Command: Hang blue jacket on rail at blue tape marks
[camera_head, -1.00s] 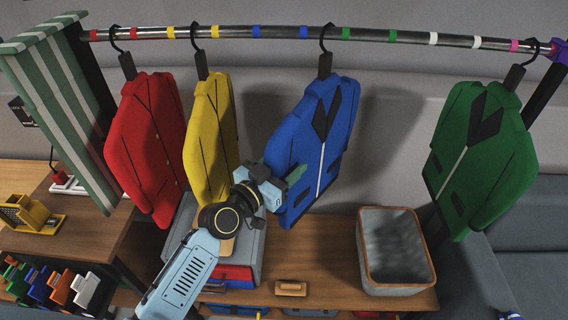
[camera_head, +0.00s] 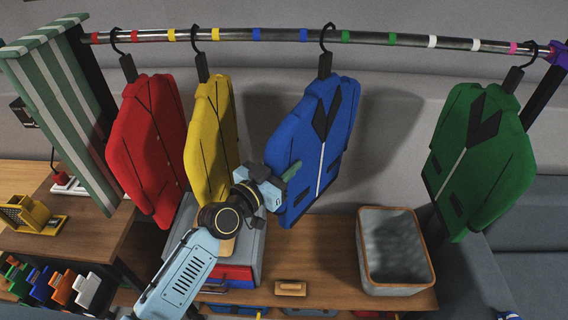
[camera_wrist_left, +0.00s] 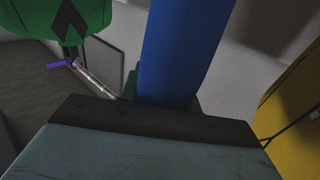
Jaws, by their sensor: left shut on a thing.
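The blue jacket (camera_head: 312,150) is on a black hanger, tilted, in the middle of the head view. Its hook (camera_head: 327,38) overlaps the rail (camera_head: 270,34) just right of the right-hand blue tape mark (camera_head: 304,35); I cannot tell whether the rail bears it. The other blue tape mark (camera_head: 256,34) is further left. My left gripper (camera_head: 291,172) is shut on the jacket's lower left side, its fingertips partly hidden. The jacket also shows as a blue strip in the left wrist view (camera_wrist_left: 185,50). My right gripper is not in view.
Red (camera_head: 150,145) and yellow (camera_head: 212,140) jackets hang to the left, the yellow one close to my left wrist. A green jacket (camera_head: 480,160) hangs at the far right. A grey bin (camera_head: 362,250) and a wooden block (camera_head: 290,289) are on the bench below. The rail is clear between blue and green jackets.

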